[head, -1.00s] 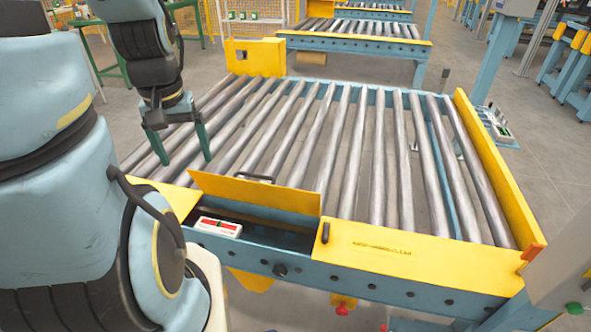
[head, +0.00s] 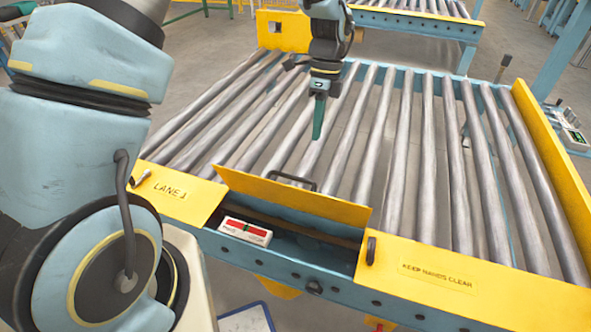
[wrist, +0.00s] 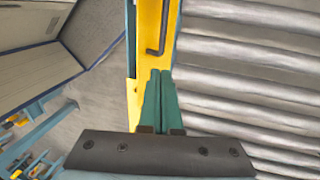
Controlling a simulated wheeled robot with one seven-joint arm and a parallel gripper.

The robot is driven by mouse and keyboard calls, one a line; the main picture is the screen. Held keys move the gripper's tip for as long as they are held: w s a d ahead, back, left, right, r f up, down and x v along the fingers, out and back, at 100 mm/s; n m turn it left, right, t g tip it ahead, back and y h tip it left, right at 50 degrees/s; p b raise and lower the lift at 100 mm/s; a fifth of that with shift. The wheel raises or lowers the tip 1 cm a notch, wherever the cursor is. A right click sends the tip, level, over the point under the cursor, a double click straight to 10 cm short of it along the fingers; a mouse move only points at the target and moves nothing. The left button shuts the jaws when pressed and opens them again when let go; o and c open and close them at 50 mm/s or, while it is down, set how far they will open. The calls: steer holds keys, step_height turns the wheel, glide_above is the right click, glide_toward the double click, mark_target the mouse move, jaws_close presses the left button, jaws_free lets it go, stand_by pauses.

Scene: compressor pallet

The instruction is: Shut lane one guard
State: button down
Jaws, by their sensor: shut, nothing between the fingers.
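The lane one guard (head: 290,198) is a yellow flap with a dark handle (head: 292,180). It stands raised and tilted over an open bay (head: 310,240) in the near edge of the roller conveyor, beside the panel marked LANE 1 (head: 170,191). My gripper (head: 317,138) hangs above the rollers, beyond and above the guard, apart from it. Its green fingers are shut together and empty; they also show shut in the wrist view (wrist: 160,75).
A white box with a red face (head: 246,231) sits in the open bay. A yellow panel marked KEEP HANDS CLEAR (head: 440,273), with a dark upright catch (head: 371,250), lies right of the bay. A tall yellow rail (head: 552,150) borders the rollers (head: 400,150) at right.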

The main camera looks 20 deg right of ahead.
steer(key=p, duration=0.2)
glide_toward(305, 193)
steer(key=w+f, duration=0.1)
steer(key=d+f, duration=0.1)
steer(key=f, duration=0.1)
steer(key=w+d+f, duration=0.1)
steer(key=shift+w+f, duration=0.15)
steer(key=shift+w, duration=0.2)
steer(key=s+a, duration=0.1)
steer(key=s+a+f, duration=0.1)
steer(key=shift+s+a+f+p, duration=0.25)
steer(key=shift+s+f+p, duration=0.05)
steer(key=shift+s, duration=0.1)
steer(key=shift+s, duration=0.1)
